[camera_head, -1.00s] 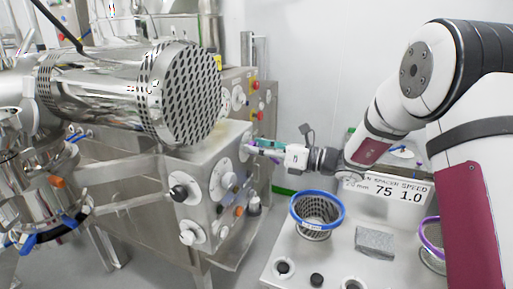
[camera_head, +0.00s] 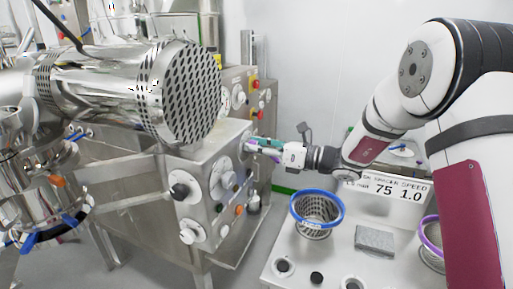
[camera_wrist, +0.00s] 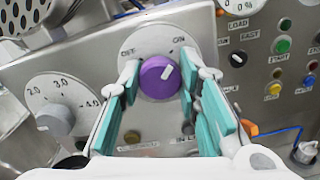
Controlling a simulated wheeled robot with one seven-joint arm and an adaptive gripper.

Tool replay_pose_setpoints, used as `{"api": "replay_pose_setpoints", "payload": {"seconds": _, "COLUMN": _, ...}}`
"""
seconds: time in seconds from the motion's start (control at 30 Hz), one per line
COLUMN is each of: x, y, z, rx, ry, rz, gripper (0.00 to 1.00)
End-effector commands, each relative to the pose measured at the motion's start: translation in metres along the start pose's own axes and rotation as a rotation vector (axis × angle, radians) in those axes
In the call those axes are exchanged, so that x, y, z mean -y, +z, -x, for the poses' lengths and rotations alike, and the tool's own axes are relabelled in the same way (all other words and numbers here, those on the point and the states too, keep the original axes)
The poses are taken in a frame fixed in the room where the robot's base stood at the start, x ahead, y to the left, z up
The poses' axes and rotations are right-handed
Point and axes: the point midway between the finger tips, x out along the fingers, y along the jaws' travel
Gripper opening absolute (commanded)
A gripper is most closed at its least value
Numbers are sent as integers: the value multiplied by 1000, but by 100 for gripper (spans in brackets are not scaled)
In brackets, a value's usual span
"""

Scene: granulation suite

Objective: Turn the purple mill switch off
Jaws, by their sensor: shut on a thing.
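The purple mill switch (camera_wrist: 159,78) is a round knob on a pale dial plate (camera_wrist: 150,42) on the steel panel. OFF is printed at its upper left and ON at its upper right. The white mark on the knob points up and right, towards ON. My gripper (camera_wrist: 159,90) has its teal-padded fingers on the left and right sides of the knob and is shut on it. In the head view my gripper (camera_head: 262,146) is at the side of the steel machine, and its fingers mostly hide the switch there.
A numbered dial with a grey knob (camera_wrist: 55,119) is left of the switch. Several coloured buttons, including a green one (camera_wrist: 282,45), are to the right. A blue-rimmed sieve basket (camera_head: 317,212) and a grey block (camera_head: 374,240) are on the bench below my arm.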

Motion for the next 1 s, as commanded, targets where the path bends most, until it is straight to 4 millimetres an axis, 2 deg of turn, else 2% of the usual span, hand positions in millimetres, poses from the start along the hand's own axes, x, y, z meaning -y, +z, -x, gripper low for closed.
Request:
{"api": "replay_pose_setpoints", "payload": {"seconds": 0.27, "x": 0, "y": 0, "z": 0, "rx": 1, "ry": -1, "rz": 183, "gripper": 3}}
{"api": "replay_pose_setpoints", "payload": {"seconds": 1.0, "x": -1, "y": -1, "z": 0, "rx": -1, "ry": 0, "rz": 884, "gripper": 3}}
